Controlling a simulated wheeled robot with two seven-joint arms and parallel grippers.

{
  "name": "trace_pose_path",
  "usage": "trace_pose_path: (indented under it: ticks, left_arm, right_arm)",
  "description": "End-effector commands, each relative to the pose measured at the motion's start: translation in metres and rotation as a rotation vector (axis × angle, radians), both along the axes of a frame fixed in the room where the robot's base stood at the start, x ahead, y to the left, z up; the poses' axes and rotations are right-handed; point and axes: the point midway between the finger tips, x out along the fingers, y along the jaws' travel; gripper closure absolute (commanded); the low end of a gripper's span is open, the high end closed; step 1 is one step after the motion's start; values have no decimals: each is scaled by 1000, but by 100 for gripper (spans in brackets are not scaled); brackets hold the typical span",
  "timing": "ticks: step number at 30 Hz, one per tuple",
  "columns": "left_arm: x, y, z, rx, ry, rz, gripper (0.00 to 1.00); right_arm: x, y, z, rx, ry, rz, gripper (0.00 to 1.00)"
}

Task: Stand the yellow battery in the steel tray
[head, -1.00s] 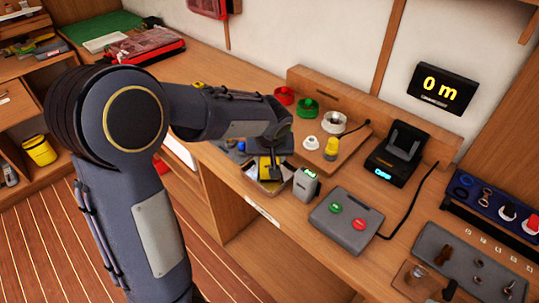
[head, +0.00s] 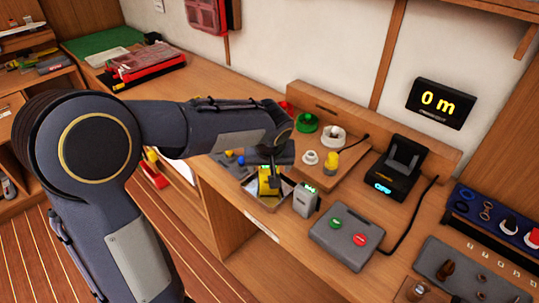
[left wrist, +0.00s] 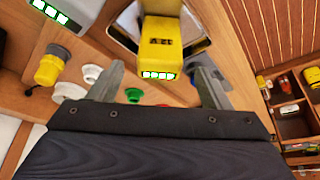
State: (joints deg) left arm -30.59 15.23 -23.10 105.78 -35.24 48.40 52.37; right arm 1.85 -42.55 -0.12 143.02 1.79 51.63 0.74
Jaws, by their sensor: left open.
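The yellow battery (head: 268,183) stands in the steel tray (head: 259,201), near the front edge of the bench. In the left wrist view the battery (left wrist: 168,42) has a row of green lights, and part of the tray's shiny wall (left wrist: 124,22) shows beside it. My left gripper (head: 272,162) is above the battery and partly hidden by its own wrist. In the left wrist view its two fingers (left wrist: 162,85) are spread apart with the battery beyond and between them, and nothing is gripped. My right gripper is not in view.
A grey battery (head: 306,198) stands close to the right of the tray. A control box (head: 346,226) with green and red buttons and a black charger (head: 398,168) are further right. A wooden board with several knobs (head: 334,182) lies behind.

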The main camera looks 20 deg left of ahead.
Motion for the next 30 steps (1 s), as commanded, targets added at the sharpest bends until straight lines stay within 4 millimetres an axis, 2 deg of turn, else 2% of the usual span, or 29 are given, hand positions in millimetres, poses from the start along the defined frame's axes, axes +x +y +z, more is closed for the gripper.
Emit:
trace_pose_path:
  ticks: [3,9,14,17,20,23,24,27,30]
  left_arm:
    - [-9,-5,27,-3,-7,-1,28]
    - [-21,-11,60,-1,-5,-2,28]
    - [-28,-13,73,-2,-1,-1,28]
    - [-43,-6,72,-40,14,-19,28]
    - [-79,5,64,-133,34,-73,28]
    - [-129,10,53,-244,24,-157,28]
    - [-149,8,49,-280,9,-193,28]
    - [-191,0,39,-340,-50,-269,28]
    - [-219,-11,29,-360,-110,-322,28]
  right_arm:
    - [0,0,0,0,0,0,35]
    - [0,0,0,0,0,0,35]
    - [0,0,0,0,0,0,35]
    - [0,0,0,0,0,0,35]
    - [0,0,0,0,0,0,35]
    - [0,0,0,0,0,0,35]
    - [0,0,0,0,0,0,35]
    - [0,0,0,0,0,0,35]
    - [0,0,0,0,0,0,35]
